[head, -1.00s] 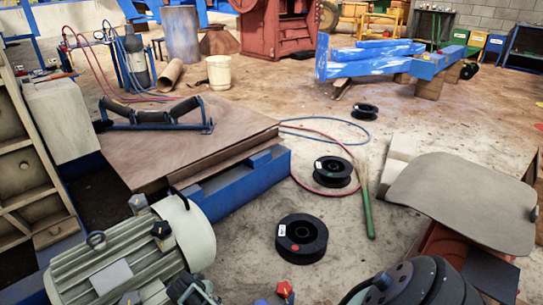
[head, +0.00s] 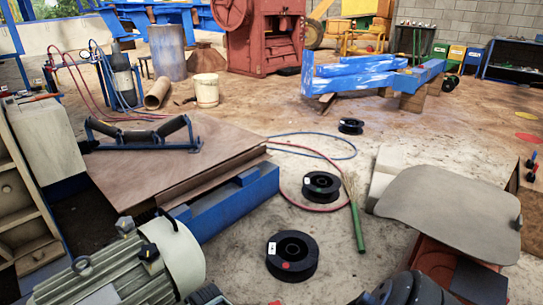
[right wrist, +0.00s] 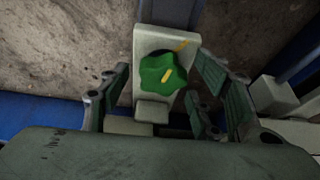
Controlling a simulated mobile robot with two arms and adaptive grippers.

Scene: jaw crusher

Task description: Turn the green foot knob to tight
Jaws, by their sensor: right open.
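My right gripper (right wrist: 163,84) is open, with one finger on each side of the knob; I see no clear contact. I cannot make out the green knob in the head view. My left gripper is not in view.
A grey motor (head: 125,272) stands at the lower left beside a blue frame (head: 235,200) with a brown board (head: 165,165). Black spools (head: 292,255) and a green-handled brush (head: 357,225) lie on the floor. A grey sheet (head: 450,210) is at the right.

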